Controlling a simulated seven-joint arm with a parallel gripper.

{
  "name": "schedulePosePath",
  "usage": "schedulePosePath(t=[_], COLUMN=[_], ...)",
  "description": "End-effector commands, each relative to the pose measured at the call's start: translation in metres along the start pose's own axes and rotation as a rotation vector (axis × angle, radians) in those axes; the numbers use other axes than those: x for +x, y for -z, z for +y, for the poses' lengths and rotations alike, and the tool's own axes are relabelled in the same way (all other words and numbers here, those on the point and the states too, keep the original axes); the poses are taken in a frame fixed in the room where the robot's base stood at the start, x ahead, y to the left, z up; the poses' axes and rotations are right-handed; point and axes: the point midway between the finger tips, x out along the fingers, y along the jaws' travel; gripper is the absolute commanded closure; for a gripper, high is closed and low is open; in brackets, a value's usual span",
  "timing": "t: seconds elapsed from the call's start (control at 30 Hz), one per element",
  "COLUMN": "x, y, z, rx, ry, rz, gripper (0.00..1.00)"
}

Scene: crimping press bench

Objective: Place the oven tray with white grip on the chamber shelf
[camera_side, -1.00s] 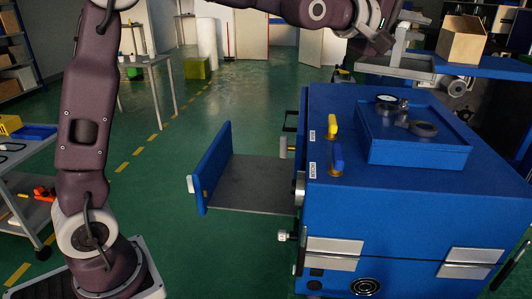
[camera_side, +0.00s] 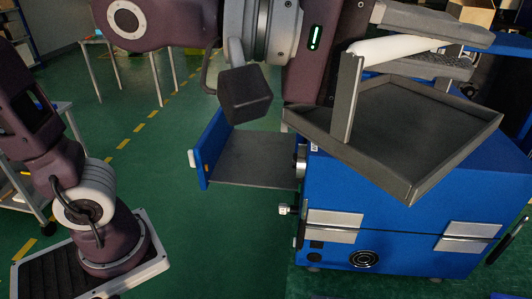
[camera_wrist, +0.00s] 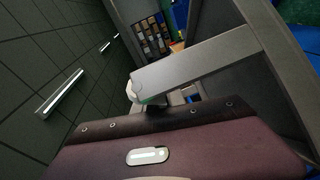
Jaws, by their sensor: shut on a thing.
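The oven tray (camera_side: 385,135) is a shallow dark grey pan with an upright bracket and a white grip (camera_side: 385,48) above it. My gripper (camera_side: 440,45) is shut on the white grip, in the upper right of the side view. The tray hangs in the air, slightly tilted in the picture, in front of the blue chamber cabinet (camera_side: 350,215) and hiding much of its top. The chamber shelf (camera_side: 255,160) is a flat grey plate sticking out from the cabinet's left side, bare, with a blue upright panel (camera_side: 212,148) at its outer end.
A round knob (camera_side: 285,210) sticks out from the cabinet's left side near the shelf. The space above the shelf looks clear, with my wrist partly in front of it.

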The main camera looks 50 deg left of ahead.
Motion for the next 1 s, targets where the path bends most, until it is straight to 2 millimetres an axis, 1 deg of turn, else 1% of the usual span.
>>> schedulePosePath(t=[0.03,0.07,0.27,0.37,0.47,0.57,0.67,0.77,0.8,0.87,0.9,0.97,1.0], x=[-0.004,-0.004,0.002,0.006,0.01,0.015,0.018,0.021,0.021,0.019,0.016,0.007,0.0], y=[0.004,0.008,0.039,0.059,0.086,0.116,0.154,0.202,0.225,0.264,0.29,0.328,0.352], z=[-0.002,-0.003,-0.007,-0.01,-0.013,-0.019,-0.028,-0.043,-0.052,-0.068,-0.08,-0.099,-0.112], rx=[-0.002,-0.004,-0.014,-0.02,-0.026,-0.034,-0.043,-0.055,-0.059,-0.066,-0.072,-0.08,-0.085], ry=[0.0,0.001,0.013,0.02,0.028,0.038,0.051,0.067,0.076,0.087,0.096,0.106,0.113], rz=[0.013,0.024,0.093,0.137,0.191,0.253,0.326,0.415,0.457,0.524,0.57,0.639,0.684], gripper=[1.0,1.0,1.0,1.0,1.0,1.0,1.0,1.0,1.0,1.0,1.0,1.0,1.0])
